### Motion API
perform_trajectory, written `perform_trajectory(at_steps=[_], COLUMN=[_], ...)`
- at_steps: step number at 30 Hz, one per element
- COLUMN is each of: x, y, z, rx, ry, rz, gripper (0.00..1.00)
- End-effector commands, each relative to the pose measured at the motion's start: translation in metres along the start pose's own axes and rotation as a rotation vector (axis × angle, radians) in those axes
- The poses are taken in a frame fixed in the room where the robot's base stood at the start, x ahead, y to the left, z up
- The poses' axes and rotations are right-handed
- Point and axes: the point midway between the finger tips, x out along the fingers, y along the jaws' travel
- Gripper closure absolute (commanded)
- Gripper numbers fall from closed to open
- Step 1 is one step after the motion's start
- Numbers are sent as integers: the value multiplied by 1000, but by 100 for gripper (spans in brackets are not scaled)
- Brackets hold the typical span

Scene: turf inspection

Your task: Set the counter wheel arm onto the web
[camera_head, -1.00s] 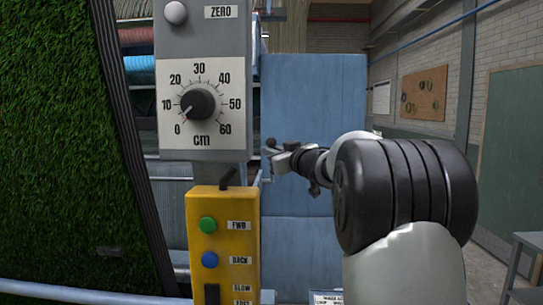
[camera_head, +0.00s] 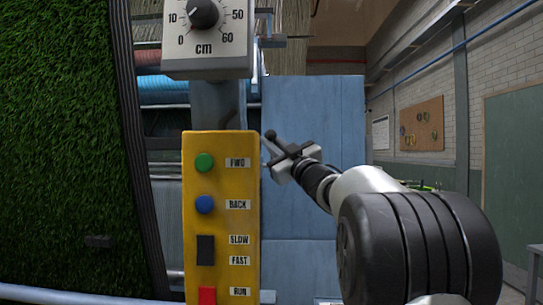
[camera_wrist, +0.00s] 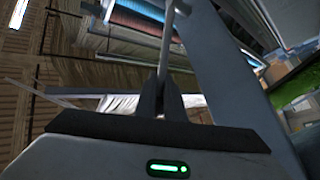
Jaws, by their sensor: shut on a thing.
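My gripper (camera_head: 276,147) is just right of the yellow control box's top edge, in front of blue panels. In the wrist view, its dark fingers (camera_wrist: 162,98) are shut on a thin grey rod, which I take to be the counter wheel arm (camera_wrist: 168,45). The rod runs up and away from the fingers. The green turf web (camera_head: 50,150) hangs upright at the far left, apart from my gripper. I cannot see any wheel touching it.
The yellow control box (camera_head: 220,275) with buttons stands between turf and gripper. A grey dial box (camera_head: 240,62) marked in cm hangs above it. Blue panels (camera_head: 315,200) stand behind my gripper. A pale rail (camera_head: 60,292) crosses the lower left.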

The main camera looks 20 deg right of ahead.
Motion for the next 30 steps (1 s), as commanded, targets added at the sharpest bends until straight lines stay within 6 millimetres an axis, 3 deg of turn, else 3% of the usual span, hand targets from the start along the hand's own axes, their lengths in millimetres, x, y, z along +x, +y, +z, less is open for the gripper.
perform_trajectory(at_steps=[16,17,20,30], x=[-2,-2,-2,-4], y=[-2,-2,-2,-2], z=[-1,0,0,0], rx=[-18,-18,-17,-15], ry=[25,25,24,23], rz=[2,2,2,4], gripper=[100,89,72,72])
